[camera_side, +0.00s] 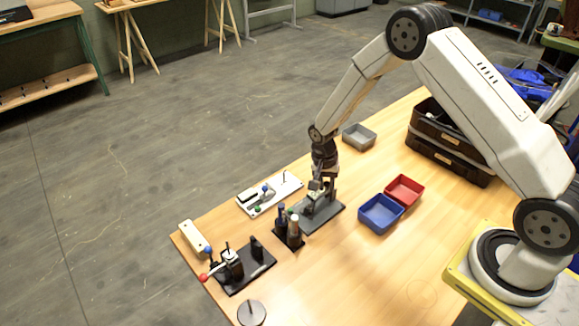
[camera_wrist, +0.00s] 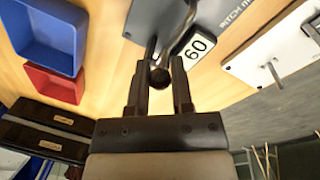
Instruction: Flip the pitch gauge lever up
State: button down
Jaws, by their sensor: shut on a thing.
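The pitch gauge is a dark grey plate (camera_side: 322,213) on the table; its lettered face (camera_wrist: 215,22) shows "PITCH" and a white label reading "60" in the wrist view. Its lever ends in a dark round knob (camera_wrist: 160,77), with a short metal rod running from it toward the plate. My gripper (camera_wrist: 160,88) is shut on the lever, with the knob between its fingertips. In the side view my gripper (camera_side: 318,188) stands over the gauge, pointing down, and largely hides the lever. I cannot tell the lever's exact angle.
A white panel (camera_side: 270,195) with small controls lies beyond the gauge. A dark holder (camera_side: 289,232) with upright pieces stands near it. A blue bin (camera_side: 381,213), red bin (camera_side: 405,190) and grey bin (camera_side: 359,136) sit nearby. Black cases (camera_side: 450,150) stand at right.

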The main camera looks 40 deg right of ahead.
jog(key=shift+d+r+y, duration=0.1)
jog(key=shift+d+y, duration=0.05)
jog(key=shift+y, duration=0.35)
jog(key=shift+d+r+y, duration=0.1)
jog(key=shift+d+y, duration=0.3)
jog(key=shift+y, duration=0.6)
jog(key=shift+d+r+y, duration=0.1)
jog(key=shift+d+y, duration=0.3)
jog(key=shift+y, duration=0.6)
jog(key=y, duration=0.2)
jog(key=d+y, duration=0.1)
jog(key=y, duration=0.1)
jog(key=shift+d+f, duration=0.1)
jog(key=shift+d, duration=0.2)
jog(key=y, duration=0.1)
jog(key=d+y, duration=0.1)
jog(key=y, duration=0.1)
jog(key=f+y, duration=0.1)
jog(key=y, duration=0.1)
jog(key=shift+d+n, duration=0.35)
jog(key=shift+n, duration=0.05)
jog(key=shift+d+f+y, duration=0.25)
jog(key=shift+f+y, duration=0.05)
jog(key=shift+y, duration=0.75)
jog(key=shift+d+f+y, duration=0.25)
jog(key=shift+y, duration=0.8)
jog(key=c, duration=0.5)
grip_release()
jog(key=shift+f, duration=0.1)
